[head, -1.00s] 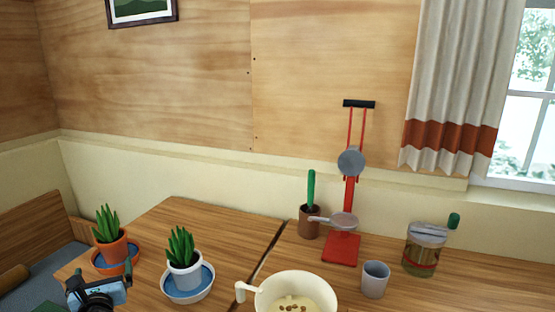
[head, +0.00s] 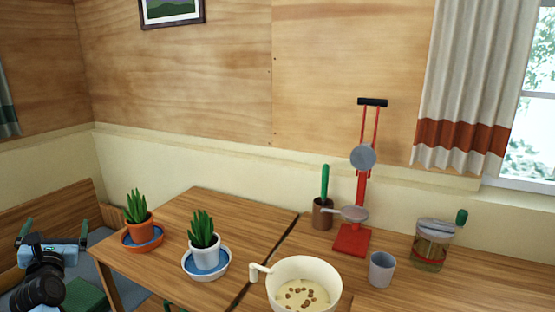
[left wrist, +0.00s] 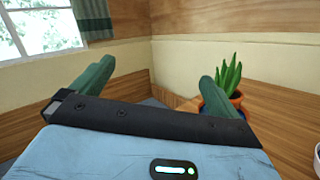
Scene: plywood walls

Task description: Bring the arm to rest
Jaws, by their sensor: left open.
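My left gripper (head: 55,234) is at the far left of the head view, left of the wooden table and apart from it. Its two green fingers are spread wide with nothing between them. In the left wrist view the open left gripper (left wrist: 150,85) points toward the room's corner, with a window beyond on the left. My left arm (head: 42,285) reaches up from the lower left edge of the head view. My right gripper does not show in either view.
A plant in an orange pot (head: 139,228) stands near the table's left edge, with a white-potted plant (head: 204,246) beside it. A white pot (head: 327,267), grey cup (head: 382,269), red stand (head: 351,240) and jar (head: 430,248) stand farther right. A bench (head: 50,210) is at left.

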